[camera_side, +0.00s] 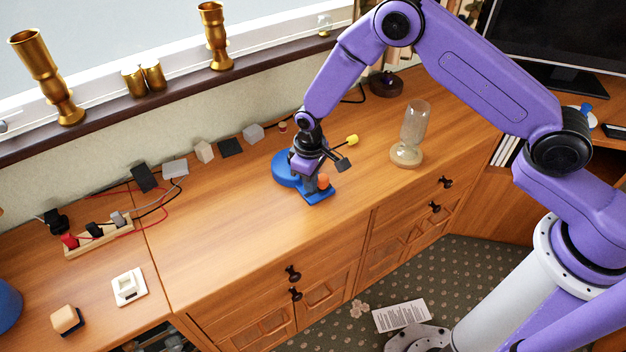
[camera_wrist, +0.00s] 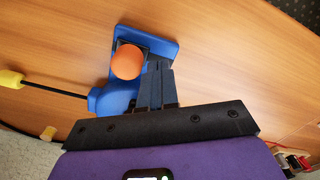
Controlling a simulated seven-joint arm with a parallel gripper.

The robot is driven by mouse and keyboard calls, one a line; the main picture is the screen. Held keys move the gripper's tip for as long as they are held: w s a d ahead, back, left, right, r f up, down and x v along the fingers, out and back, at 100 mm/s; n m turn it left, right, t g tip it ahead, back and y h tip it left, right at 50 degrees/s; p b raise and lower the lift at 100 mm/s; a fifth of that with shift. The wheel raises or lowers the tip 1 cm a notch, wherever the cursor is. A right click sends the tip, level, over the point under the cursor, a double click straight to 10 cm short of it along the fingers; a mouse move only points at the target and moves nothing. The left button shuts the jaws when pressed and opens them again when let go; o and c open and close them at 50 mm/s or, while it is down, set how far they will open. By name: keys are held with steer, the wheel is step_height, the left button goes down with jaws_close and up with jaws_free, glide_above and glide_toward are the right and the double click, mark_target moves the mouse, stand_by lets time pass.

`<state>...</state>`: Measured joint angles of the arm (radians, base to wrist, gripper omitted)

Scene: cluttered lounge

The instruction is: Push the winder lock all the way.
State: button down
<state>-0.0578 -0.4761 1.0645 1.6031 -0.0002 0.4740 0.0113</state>
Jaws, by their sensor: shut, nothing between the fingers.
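The winder is a blue device on the wooden cabinet top, with a round blue body (camera_side: 284,168) and a flat blue plate (camera_side: 319,198). The plate also shows in the wrist view (camera_wrist: 160,45). An orange ball knob (camera_wrist: 126,62), apparently the lock's, stands at the plate; it also shows in the side view (camera_side: 323,181). A black rod with a yellow end (camera_wrist: 10,79) sticks out from the winder. My gripper (camera_wrist: 158,68) is shut and empty, its fingertips low over the plate, close beside the orange knob. I cannot tell whether they touch. The arm hides part of the winder.
A glass bottle on a wooden base (camera_side: 406,155) stands to the right. A power strip (camera_side: 98,236) and cables lie at left, near a white switch (camera_side: 129,287). Small blocks line the wall. The cabinet top in front of the winder is clear.

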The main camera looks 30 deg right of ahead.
steer(key=shift+a, duration=0.45)
step_height(320, 180, up, 7)
stand_by(0.7)
stand_by(0.4)
steer(key=s+d+r+n, duration=0.3)
steer(key=s+d+r, duration=0.1)
steer(key=s+r, duration=0.9)
steer(key=s+d+r+n, duration=0.1)
steer(key=s+d+r, duration=0.2)
steer(key=s+d, duration=0.3)
steer(key=s+d+r+n, duration=0.2)
steer(key=s+d, duration=0.5)
steer(key=s, duration=0.6)
steer(key=shift+s+d+r+n, duration=0.2)
steer(key=shift+s+r+n, duration=0.15)
steer(key=shift+r, duration=0.1)
